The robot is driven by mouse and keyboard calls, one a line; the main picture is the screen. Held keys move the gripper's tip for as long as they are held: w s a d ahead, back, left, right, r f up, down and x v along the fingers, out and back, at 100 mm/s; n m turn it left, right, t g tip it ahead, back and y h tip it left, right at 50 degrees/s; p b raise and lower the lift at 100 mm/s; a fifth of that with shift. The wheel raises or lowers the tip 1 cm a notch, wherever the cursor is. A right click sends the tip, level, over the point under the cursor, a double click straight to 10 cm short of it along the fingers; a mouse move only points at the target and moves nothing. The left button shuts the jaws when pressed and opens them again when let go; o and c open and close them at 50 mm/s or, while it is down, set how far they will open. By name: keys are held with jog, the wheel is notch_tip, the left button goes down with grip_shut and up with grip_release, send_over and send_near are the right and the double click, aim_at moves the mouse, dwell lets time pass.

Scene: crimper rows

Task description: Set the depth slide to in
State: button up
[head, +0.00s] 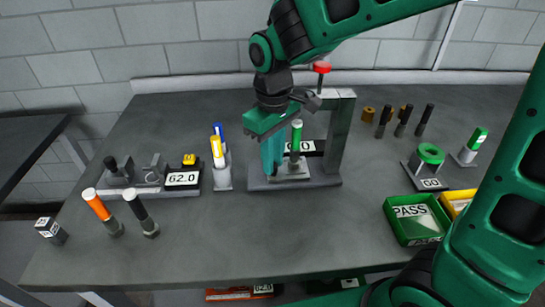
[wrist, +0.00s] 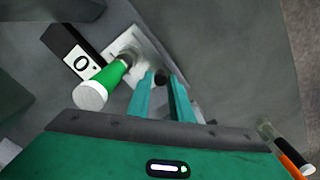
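The crimper press is a grey frame (head: 338,130) on a base plate, with a red knob (head: 323,67) on top. A green handle with a white cap (head: 296,136) stands upright at its pale plate (head: 290,172). The handle (wrist: 108,82) and plate (wrist: 124,45) also show in the wrist view. I cannot tell for sure which part is the depth slide. My gripper (head: 272,160) points down just left of the handle. In the wrist view its fingertips (wrist: 162,78) are apart, beside the handle. A small grey part shows by the tips; contact is unclear.
Blue and yellow markers (head: 219,150) stand left of the press. A 62.0 block (head: 183,178) and orange (head: 98,206) and black (head: 136,205) handled tools are farther left. A green PASS tray (head: 390,213) and GO gauge (head: 431,155) are at right. The front middle is clear.

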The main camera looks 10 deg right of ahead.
jog(key=shift+o, duration=1.2)
notch_tip(320, 180, up, 11)
jog(key=shift+f, duration=0.1)
